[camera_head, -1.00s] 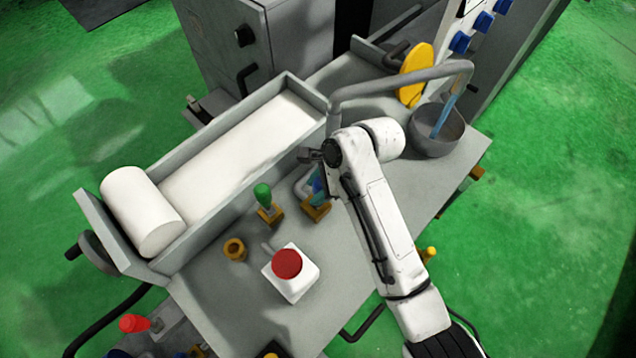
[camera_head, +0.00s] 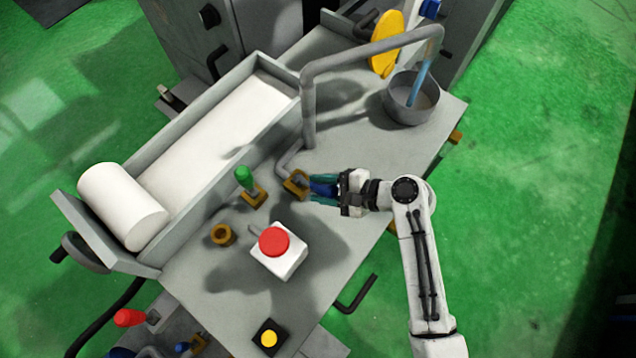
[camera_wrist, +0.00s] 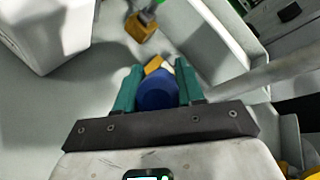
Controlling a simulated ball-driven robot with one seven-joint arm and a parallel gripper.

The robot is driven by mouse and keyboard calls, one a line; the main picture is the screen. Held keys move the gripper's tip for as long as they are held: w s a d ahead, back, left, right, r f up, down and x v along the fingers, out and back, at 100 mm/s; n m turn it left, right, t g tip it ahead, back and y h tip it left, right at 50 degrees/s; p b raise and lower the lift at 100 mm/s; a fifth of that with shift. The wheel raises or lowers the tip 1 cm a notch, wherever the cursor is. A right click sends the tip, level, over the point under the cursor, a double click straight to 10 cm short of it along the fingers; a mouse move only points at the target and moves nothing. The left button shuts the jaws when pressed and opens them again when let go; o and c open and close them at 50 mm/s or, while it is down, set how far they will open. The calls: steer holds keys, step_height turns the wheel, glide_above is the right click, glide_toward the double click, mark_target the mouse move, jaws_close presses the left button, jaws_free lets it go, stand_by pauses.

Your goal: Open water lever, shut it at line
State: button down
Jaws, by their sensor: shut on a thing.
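The blue water lever (camera_head: 323,187) sits on a brass valve block (camera_head: 295,184) at the foot of the grey water pipe (camera_head: 309,110). My gripper (camera_head: 324,188) reaches it from the right, its teal fingers shut on the lever's two sides. In the wrist view the blue lever (camera_wrist: 157,92) shows between the fingers, with the brass block partly hidden behind it. The pipe arches over a grey bowl (camera_head: 398,106) at the right. A light-blue stream (camera_head: 419,82) runs from the pipe's end into the bowl. The water level and any line are too small to tell.
A green-handled valve (camera_head: 245,178) stands left of the lever. A red button on a white box (camera_head: 279,252) stands in front. A long trough with a white roller (camera_head: 122,206) lies at the left. The front right of the bench is clear.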

steer(key=shift+s+d+f, duration=0.1)
steer(key=shift+d+f, duration=0.05)
steer(key=shift+f, duration=0.05)
stand_by(0.4)
steer(key=c, duration=0.8)
jaws_free()
steer(key=shift+d, duration=0.15)
steer(key=v, duration=1)
steer(key=shift+s+d+f+b, duration=0.2)
steer(key=shift+d+b, duration=0.1)
steer(key=shift+b, duration=0.1)
